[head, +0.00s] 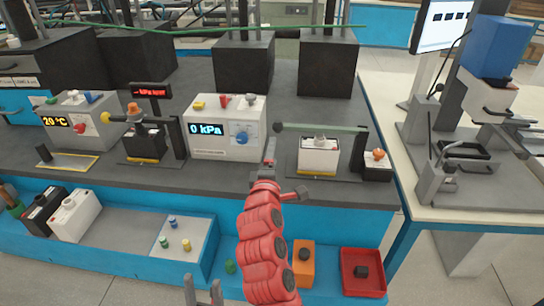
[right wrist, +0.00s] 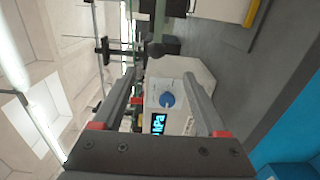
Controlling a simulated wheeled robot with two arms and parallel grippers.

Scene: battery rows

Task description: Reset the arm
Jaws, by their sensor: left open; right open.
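My left gripper (head: 203,288) shows at the bottom edge of the head view, its two grey fingers apart and nothing between them. It is in front of the low blue-edged shelf. My right arm, with red links, rises from the bottom centre of the head view. Its gripper (head: 270,152) is seen nearly edge-on at the bench's front edge. In the right wrist view the right gripper (right wrist: 160,76) is open and empty. It faces the white pressure box (right wrist: 180,90), which reads 0 kPa and also shows in the head view (head: 228,148).
The dark bench (head: 225,176) holds a temperature box (head: 85,118), a black battery (head: 146,142) and a white battery (head: 318,157) in test stands. The shelf below holds a white battery (head: 75,215). An orange bin (head: 303,283) and red bin (head: 348,284) stand lower right.

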